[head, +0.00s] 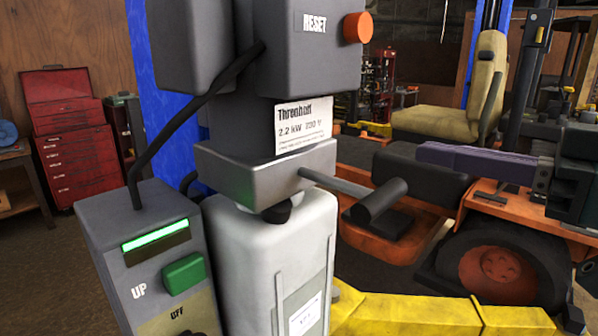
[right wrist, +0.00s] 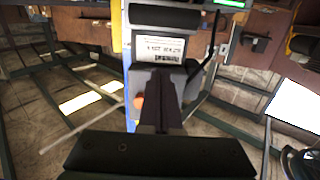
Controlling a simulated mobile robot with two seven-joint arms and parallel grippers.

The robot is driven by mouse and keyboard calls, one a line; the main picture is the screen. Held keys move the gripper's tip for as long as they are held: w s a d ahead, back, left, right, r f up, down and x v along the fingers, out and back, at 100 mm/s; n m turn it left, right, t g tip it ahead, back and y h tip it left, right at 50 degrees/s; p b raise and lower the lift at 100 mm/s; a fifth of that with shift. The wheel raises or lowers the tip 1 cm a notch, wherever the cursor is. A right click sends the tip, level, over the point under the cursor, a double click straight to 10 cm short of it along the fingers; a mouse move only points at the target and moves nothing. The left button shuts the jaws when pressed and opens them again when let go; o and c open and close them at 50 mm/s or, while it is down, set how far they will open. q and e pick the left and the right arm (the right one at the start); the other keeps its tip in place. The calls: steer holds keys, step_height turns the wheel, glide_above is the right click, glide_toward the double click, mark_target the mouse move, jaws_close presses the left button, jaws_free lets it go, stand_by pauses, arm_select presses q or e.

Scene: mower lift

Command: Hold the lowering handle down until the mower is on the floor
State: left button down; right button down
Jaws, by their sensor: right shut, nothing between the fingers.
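The lowering handle, a grey rod with a dark cylindrical grip (head: 380,198), sticks out to the right from the grey valve block (head: 250,172) of the lift's power unit in the head view. My right gripper (head: 422,153) comes in from the right, its purplish fingers shut and empty. In the picture its tips are above and right of the grip, apart from it. In the right wrist view the shut fingers (right wrist: 157,78) point at the unit. The orange mower (head: 425,215), with a tan seat, is behind; its height above the floor cannot be told. My left gripper is out of view.
A control box (head: 140,255) with a green button and lit green strip stands left of the white tank (head: 265,265). An orange knob (head: 358,27) is on the RESET box. A yellow beam (head: 420,315) crosses the bottom. A blue post (head: 175,110) stands behind the unit.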

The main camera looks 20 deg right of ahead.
steer(key=w+f, duration=0.1)
steer(key=f, duration=0.1)
steer(key=w+a+f, duration=0.1)
steer(key=w+f, duration=0.1)
steer(key=shift+a+p, duration=0.1)
steer(key=shift+p, duration=0.25)
